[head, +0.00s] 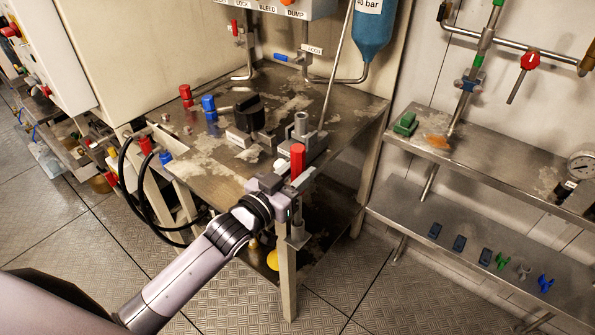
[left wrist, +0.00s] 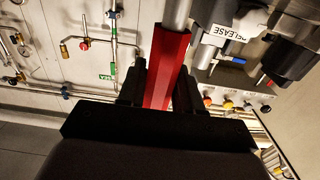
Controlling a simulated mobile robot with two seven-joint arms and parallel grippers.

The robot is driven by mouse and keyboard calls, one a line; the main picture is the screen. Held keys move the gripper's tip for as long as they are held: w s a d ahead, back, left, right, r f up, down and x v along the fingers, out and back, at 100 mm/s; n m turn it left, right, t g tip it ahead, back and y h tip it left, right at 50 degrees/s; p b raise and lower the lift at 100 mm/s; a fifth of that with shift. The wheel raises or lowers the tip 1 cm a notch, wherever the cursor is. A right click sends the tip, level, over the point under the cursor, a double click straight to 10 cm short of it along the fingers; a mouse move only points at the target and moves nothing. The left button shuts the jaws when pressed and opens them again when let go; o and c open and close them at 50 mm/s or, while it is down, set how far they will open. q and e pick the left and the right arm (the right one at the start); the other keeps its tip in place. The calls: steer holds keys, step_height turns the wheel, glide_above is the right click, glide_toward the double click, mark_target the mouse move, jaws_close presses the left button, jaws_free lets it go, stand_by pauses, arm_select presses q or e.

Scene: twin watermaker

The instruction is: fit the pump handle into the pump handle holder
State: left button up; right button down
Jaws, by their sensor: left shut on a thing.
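The pump handle has a red grip (head: 297,162) and stands about upright. My left gripper (head: 290,188) is shut on it at the table's front corner. The left wrist view shows the red grip (left wrist: 165,65) between the fingers (left wrist: 160,88), with a bare steel rod coming out of it. In the head view a grey rod end shows below the gripper. The upright grey socket just behind the grip looks like the pump handle holder (head: 301,124); it is on the pump and apart from the handle. My right gripper is not in view.
The steel table (head: 215,150) carries red and blue knobs and a black block (head: 249,112). A thin rod (head: 338,65) slants up behind the holder. At right, shelves hold a green block (head: 405,124), a gauge (head: 581,163) and small parts. A blue cylinder (head: 374,35) hangs above.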

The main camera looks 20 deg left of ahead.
arm_select(q)
steer(key=shift+f+b, duration=0.55)
steer(key=shift+f, duration=0.3)
steer(key=o, duration=1)
steer(key=shift+c, duration=0.2)
steer(key=shift+f, duration=0.1)
steer(key=shift+s, duration=0.1)
steer(key=v, duration=0.7)
